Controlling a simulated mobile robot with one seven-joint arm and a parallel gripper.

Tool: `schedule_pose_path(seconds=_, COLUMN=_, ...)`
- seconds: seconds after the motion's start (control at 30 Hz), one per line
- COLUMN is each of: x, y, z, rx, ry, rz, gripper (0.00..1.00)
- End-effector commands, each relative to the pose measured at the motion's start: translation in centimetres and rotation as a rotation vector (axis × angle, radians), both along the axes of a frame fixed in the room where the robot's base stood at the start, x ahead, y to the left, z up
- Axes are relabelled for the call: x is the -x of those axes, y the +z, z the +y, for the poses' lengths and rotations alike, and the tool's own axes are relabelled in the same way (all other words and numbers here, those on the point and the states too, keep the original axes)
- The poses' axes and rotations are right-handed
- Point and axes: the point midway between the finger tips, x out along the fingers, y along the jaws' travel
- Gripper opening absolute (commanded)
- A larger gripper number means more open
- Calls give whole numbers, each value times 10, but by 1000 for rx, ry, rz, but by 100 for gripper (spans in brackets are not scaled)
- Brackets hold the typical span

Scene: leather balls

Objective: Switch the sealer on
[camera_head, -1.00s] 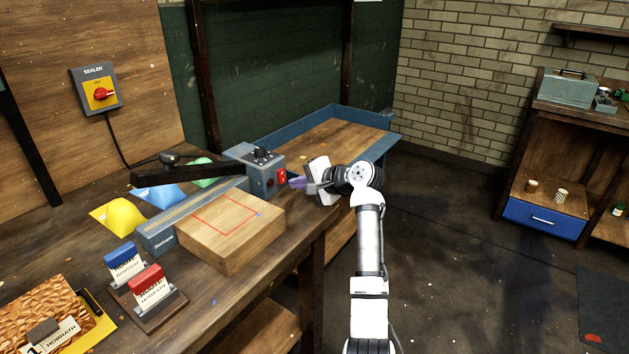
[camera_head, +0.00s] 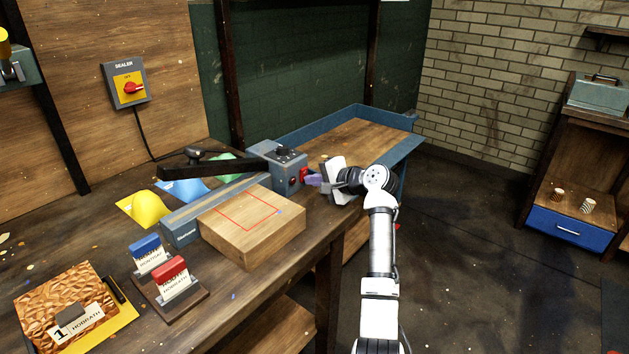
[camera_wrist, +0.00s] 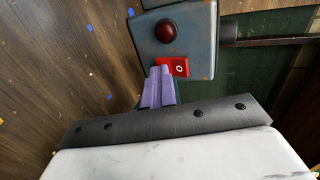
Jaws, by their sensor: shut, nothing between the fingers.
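The sealer (camera_head: 180,232) is a long blue-grey bar machine on the workbench, with a black lever arm (camera_head: 215,168) above it. Its control box (camera_head: 283,165) carries a red rocker switch (camera_head: 303,175). In the wrist view the switch (camera_wrist: 180,67) shows a white "O", below a dark red round lamp (camera_wrist: 167,29). A wall box (camera_head: 128,83) marked SEALER has a red knob on a yellow plate reading OFF. My gripper (camera_head: 310,179) is shut and empty; its purple fingertips (camera_wrist: 160,70) are at the switch's left edge in the wrist view. I cannot tell if they touch.
A wooden block (camera_head: 252,240) stands before the sealer. Yellow (camera_head: 147,210), blue (camera_head: 188,190) and green pouches lie behind it. Two stamps (camera_head: 172,285) stand in a holder at the front. A blue-edged bench (camera_head: 350,140) is behind my gripper.

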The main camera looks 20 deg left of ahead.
Motion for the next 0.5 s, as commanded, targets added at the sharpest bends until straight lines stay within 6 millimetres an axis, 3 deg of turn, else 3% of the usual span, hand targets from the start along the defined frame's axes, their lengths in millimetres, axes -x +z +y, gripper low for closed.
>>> schedule_pose_path(seconds=0.33, x=0, y=19, z=1, rx=-4, ry=0, rz=-5, gripper=0)
schedule_pose_path(seconds=0.5, x=0, y=18, z=1, rx=-4, ry=0, rz=-5, gripper=0)
